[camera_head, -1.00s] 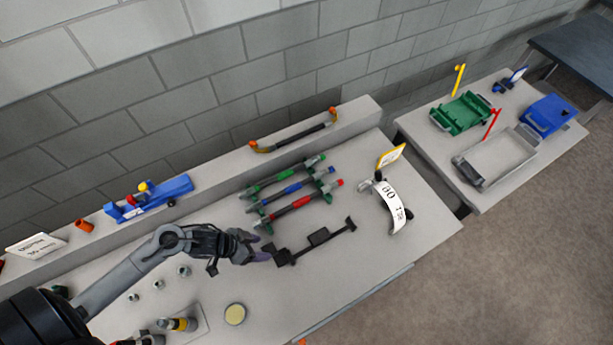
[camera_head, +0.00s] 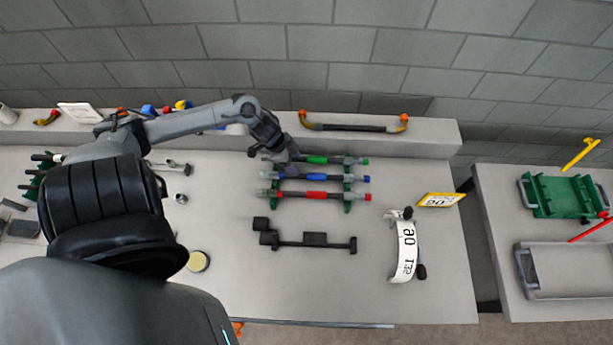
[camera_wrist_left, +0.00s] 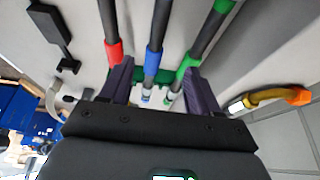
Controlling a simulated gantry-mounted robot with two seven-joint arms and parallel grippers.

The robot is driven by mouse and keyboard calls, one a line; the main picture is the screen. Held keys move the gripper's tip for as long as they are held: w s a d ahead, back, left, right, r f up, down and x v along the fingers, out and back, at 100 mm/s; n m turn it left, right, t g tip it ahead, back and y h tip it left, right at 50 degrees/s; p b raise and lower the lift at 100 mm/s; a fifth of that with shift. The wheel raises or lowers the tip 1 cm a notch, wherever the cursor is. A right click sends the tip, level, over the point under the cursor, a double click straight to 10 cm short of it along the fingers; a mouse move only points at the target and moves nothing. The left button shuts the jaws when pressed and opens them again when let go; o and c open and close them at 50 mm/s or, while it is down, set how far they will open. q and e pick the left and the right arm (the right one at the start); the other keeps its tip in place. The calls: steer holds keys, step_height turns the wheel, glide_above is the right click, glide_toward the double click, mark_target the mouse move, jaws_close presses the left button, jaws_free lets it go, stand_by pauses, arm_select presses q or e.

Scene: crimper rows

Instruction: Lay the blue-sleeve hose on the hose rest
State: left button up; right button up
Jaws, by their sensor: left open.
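The blue-sleeve hose (camera_head: 320,178) lies level in the green rack (camera_head: 348,190), between the green-sleeve hose (camera_head: 318,160) and the red-sleeve hose (camera_head: 310,195). My left gripper (camera_head: 283,160) is open near the left ends of the green-sleeve and blue-sleeve hoses. In the left wrist view, the blue-sleeve hose (camera_wrist_left: 153,62) and green-sleeve hose (camera_wrist_left: 190,65) show between or just beyond the spread fingers (camera_wrist_left: 160,88). I cannot tell whether they touch. A black bar with raised blocks (camera_head: 310,240), which looks like the hose rest, lies empty in front of the rack. My right gripper is out of view.
A curved white label piece (camera_head: 404,252) and a yellow sign (camera_head: 441,199) stand right of the rack. A dark hose with orange ends (camera_head: 352,127) lies on the back ledge. A second table holds a green tray (camera_head: 566,196). The table's front middle is clear.

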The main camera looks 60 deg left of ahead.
mark_target(304, 175)
arm_select(q)
steer(key=x, duration=0.3)
steer(key=shift+w, duration=0.1)
steer(key=shift+s+d+b+x, duration=0.15)
steer(key=shift+b+x, duration=0.05)
steer(key=shift+x, duration=1.15)
steer(key=shift+s+d+b+x, duration=0.1)
steer(key=shift+d+b+x, duration=0.1)
steer(key=shift+x, duration=1.15)
jaws_close()
